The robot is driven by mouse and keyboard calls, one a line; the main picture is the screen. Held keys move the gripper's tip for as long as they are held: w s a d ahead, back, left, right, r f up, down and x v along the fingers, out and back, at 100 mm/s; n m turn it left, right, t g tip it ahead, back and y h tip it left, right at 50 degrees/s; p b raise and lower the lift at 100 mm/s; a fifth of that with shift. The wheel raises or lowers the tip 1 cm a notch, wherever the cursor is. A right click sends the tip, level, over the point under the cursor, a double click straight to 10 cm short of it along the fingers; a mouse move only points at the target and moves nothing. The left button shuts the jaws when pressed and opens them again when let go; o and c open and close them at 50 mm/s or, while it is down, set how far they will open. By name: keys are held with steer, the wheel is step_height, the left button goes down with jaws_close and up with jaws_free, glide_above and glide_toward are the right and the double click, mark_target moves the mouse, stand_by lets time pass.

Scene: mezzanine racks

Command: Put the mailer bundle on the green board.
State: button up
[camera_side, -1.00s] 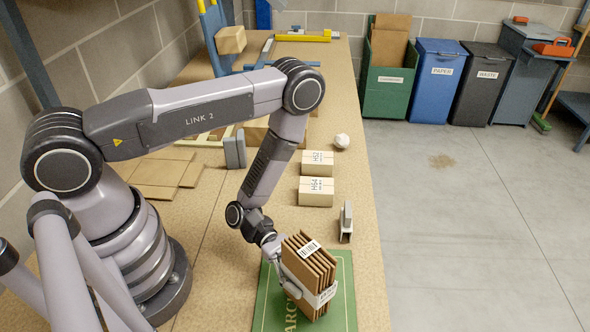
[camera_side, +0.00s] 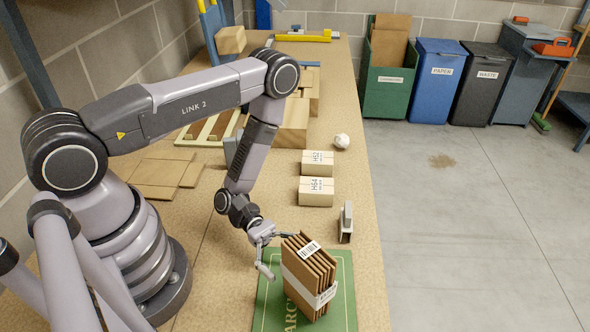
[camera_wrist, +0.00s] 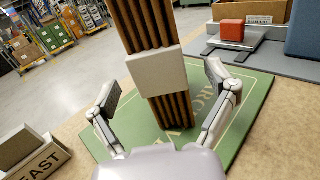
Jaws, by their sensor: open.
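The mailer bundle (camera_side: 309,277) is a stack of brown mailers with a white band and a barcode label. It stands upright on the green board (camera_side: 268,308) in the side view. My gripper (camera_side: 266,256) is open, just left of the bundle and apart from it. In the wrist view the bundle (camera_wrist: 152,70) rises between and beyond the spread fingers of my gripper (camera_wrist: 162,100), and its base rests on the green board (camera_wrist: 243,112). The bundle hides part of the board's lettering.
Two small cartons (camera_side: 316,191), a grey metal holder (camera_side: 346,222) and a white ball-like object (camera_side: 342,141) stand behind the board. Flat cardboard pieces (camera_side: 160,175) lie to the left. The bench's right edge is close to the board.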

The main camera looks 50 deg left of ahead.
steer(key=a, duration=0.6)
steer(key=shift+a, duration=0.4)
steer(key=shift+a+r, duration=0.2)
steer(key=shift+a, duration=0.05)
steer(key=s+a+r+m+t+y, duration=0.2)
steer(key=r+m+y, duration=0.4)
steer(key=r, duration=0.5)
steer(key=s+a+r+m+t+y, duration=0.1)
steer(key=s+a+r+m+y, duration=0.2)
steer(key=r, duration=0.9)
steer(key=s+a+r+m+t+y, duration=0.2)
steer(key=a+r+m+y, duration=0.4)
steer(key=r+m+y, duration=0.3)
step_height(320, 180, up, 2)
steer(key=shift+s+a+r+t, duration=0.15)
steer(key=shift+s+r+t, duration=0.15)
steer(key=shift+s, duration=0.3)
